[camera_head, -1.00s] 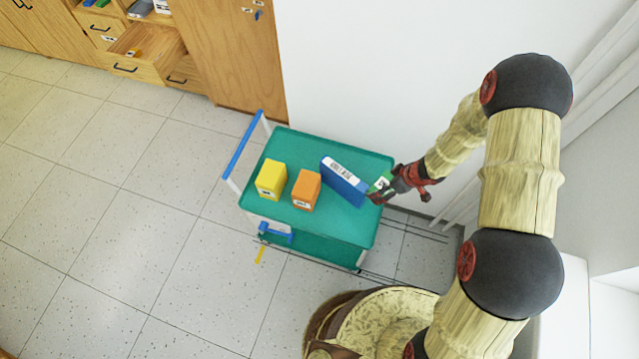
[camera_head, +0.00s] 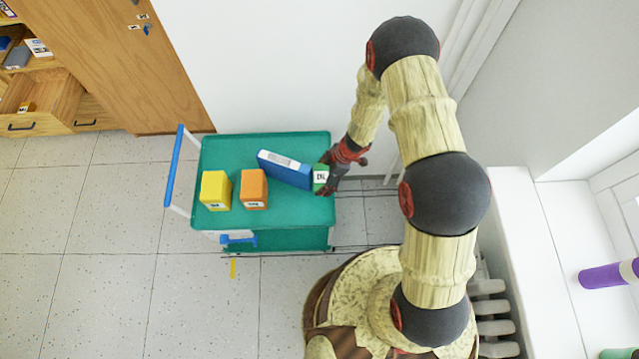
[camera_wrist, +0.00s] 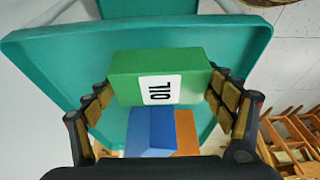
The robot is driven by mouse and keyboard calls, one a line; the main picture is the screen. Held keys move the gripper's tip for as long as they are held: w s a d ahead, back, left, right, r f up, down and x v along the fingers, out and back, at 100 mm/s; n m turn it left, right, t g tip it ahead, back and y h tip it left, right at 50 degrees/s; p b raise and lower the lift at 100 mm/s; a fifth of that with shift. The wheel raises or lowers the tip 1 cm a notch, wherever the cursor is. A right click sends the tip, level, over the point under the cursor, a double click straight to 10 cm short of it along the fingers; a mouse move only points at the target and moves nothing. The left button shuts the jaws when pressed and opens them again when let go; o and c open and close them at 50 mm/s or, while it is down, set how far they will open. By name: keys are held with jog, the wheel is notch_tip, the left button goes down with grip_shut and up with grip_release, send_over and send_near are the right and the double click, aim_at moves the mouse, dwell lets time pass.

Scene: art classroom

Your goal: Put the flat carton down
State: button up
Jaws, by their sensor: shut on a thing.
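The flat carton is a green box with a white OIL label. In the wrist view the green carton (camera_wrist: 190,68) lies crosswise between the fingers of my gripper (camera_wrist: 160,95), which is shut on it. In the head view the green carton (camera_head: 320,174) and my gripper (camera_head: 331,172) are at the right side of the teal cart top (camera_head: 290,212). The carton is close to the right end of a blue box (camera_head: 286,171). I cannot tell whether it touches the cart top or the blue box.
A yellow box (camera_head: 216,189) and an orange box (camera_head: 254,188) stand on the cart's left half. The cart's blue handle (camera_head: 174,165) is at its left. A wall (camera_head: 260,70) is behind, and a wooden cabinet (camera_head: 130,60) with open drawers is at the back left.

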aim_at(322, 183)
jog(key=shift+f+b, duration=0.75)
jog(key=shift+f, duration=1.6)
jog(key=shift+f, duration=0.15)
jog(key=o, duration=1.3)
jog(key=shift+o, duration=0.2)
